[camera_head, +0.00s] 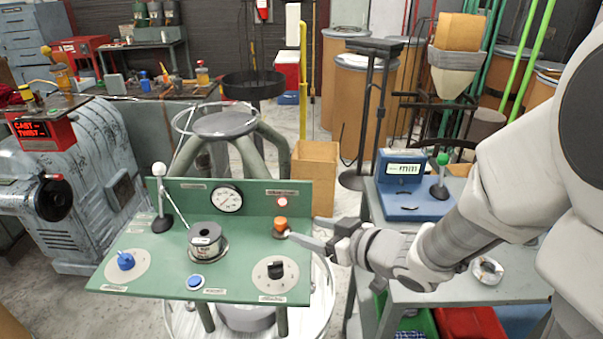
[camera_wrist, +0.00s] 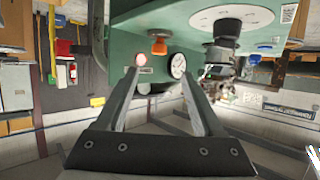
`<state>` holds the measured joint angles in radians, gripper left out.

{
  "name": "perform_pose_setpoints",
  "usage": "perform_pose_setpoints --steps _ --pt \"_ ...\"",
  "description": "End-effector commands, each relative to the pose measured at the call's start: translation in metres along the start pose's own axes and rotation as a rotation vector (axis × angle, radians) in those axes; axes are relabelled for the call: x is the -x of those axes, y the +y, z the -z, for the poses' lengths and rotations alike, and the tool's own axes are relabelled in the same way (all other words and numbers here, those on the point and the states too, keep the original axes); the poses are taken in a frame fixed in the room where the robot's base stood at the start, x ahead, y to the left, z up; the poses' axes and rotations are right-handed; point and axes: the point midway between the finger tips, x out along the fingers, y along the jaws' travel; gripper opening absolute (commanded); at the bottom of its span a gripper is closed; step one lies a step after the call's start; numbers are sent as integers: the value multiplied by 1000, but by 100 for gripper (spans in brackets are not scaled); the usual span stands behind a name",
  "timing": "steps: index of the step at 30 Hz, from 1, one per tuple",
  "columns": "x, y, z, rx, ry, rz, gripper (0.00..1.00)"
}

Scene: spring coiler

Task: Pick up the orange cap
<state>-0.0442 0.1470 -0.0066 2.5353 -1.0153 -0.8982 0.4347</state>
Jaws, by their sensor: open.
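The orange cap (camera_head: 281,224) sits on the right part of the green panel's sloping top (camera_head: 225,270), near its back plate, in the head view. In the wrist view, which looks upside down, the cap (camera_wrist: 158,46) shows beyond and roughly between the fingertips. My gripper (camera_head: 303,228) reaches in from the right with its fingers pointing at the cap. One fingertip appears close beside the cap; I cannot tell if it touches. In the wrist view my gripper (camera_wrist: 158,76) is open with nothing between its fingers.
A wire spool (camera_head: 205,240), a black knob (camera_head: 275,270), a blue knob (camera_head: 126,261) and a lever (camera_head: 161,200) stand on the panel. The upright back plate with a gauge (camera_head: 227,198) rises behind the cap. A side table with a blue meter (camera_head: 412,185) stands right.

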Motion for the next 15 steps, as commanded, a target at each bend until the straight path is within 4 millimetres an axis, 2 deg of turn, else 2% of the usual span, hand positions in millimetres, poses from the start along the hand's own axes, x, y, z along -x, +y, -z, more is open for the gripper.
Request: perform_pose_setpoints --steps 2,15 --pt "-1 0 4 -4 -2 2 69" --pt "-14 1 -2 6 -10 -17 69"
